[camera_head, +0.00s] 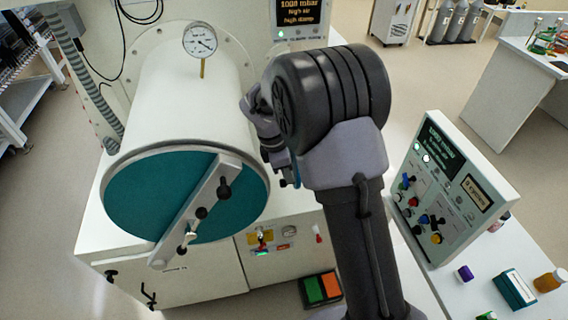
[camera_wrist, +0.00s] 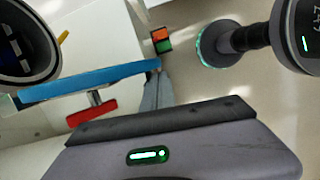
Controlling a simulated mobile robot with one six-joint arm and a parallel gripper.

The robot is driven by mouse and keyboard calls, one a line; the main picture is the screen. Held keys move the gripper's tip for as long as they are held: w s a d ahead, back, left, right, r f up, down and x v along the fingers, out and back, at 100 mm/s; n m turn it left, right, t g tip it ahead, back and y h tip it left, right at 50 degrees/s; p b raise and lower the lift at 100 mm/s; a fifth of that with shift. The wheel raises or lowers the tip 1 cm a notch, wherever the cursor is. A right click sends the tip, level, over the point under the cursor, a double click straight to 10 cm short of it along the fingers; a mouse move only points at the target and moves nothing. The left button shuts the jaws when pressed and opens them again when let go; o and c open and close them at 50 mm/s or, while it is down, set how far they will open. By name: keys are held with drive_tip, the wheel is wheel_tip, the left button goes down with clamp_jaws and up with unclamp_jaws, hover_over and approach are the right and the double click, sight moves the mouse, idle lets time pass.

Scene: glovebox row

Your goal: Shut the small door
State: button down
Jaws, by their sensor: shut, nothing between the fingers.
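The small door is a blue disc (camera_wrist: 95,80), seen nearly edge-on in the wrist view, with a red handle (camera_wrist: 92,114) on its near side. It stands open, apart from the round dark mouth of the small chamber (camera_wrist: 28,48) at upper left, which has things inside. My gripper (camera_wrist: 156,75) is shut and empty. Its fingertips are at the door's right end; I cannot tell whether they touch it. In the head view my arm hides most of the small door and chamber; only a blue sliver (camera_head: 296,172) shows beside the wrist.
The large white cylinder's teal door (camera_head: 130,190) is closed, with a bar across it, left of my arm. A control panel (camera_head: 448,190) stands at right, near small bottles. Green and orange pedals (camera_head: 321,289) lie on the floor. Open floor lies beyond at upper right.

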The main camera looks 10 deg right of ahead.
drive_tip(key=shift+d+f, duration=0.15)
drive_tip(key=shift+f, duration=0.5)
